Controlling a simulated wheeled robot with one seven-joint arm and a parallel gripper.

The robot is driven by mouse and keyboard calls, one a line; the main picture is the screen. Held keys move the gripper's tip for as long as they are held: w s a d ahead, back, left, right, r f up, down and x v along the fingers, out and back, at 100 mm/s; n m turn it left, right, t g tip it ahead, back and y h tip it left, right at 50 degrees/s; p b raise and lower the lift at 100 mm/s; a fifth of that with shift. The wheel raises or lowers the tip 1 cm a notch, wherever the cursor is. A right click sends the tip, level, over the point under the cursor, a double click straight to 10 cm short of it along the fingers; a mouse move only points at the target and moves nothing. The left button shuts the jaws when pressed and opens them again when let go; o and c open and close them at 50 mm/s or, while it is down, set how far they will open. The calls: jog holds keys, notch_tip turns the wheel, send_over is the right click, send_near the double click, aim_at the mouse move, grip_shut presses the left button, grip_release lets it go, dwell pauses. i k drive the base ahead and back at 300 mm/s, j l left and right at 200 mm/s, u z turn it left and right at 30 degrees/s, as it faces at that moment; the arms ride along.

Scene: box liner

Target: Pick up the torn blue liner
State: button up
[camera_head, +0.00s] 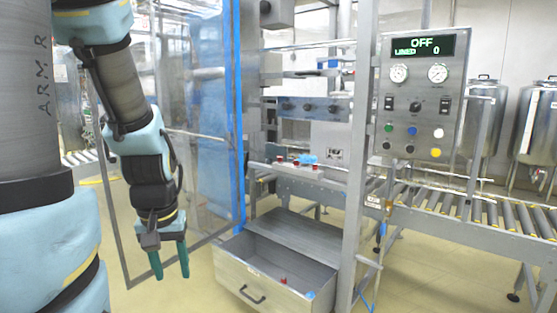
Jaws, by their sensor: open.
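A small crumpled bright-blue piece (308,159) lies on the machine's ledge between red parts; it looks like the torn blue liner, though it is too small to see any tear. Another small blue piece (310,295) shows at the front right corner of the open drawer, and I cannot tell what it is. My gripper (170,268) hangs pointing down at the left, its two green fingers apart and empty. It is well to the left of both blue pieces and touches neither.
A clear guard door (190,130) with a blue edge stands behind my arm. A post and control panel (418,95) reading OFF stand right, before a roller conveyor (455,203).

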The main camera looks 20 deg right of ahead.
aim_at(304, 159)
jog(key=i+l+u, duration=0.1)
jog(key=l+u, duration=0.8)
jog(key=l, duration=3.25)
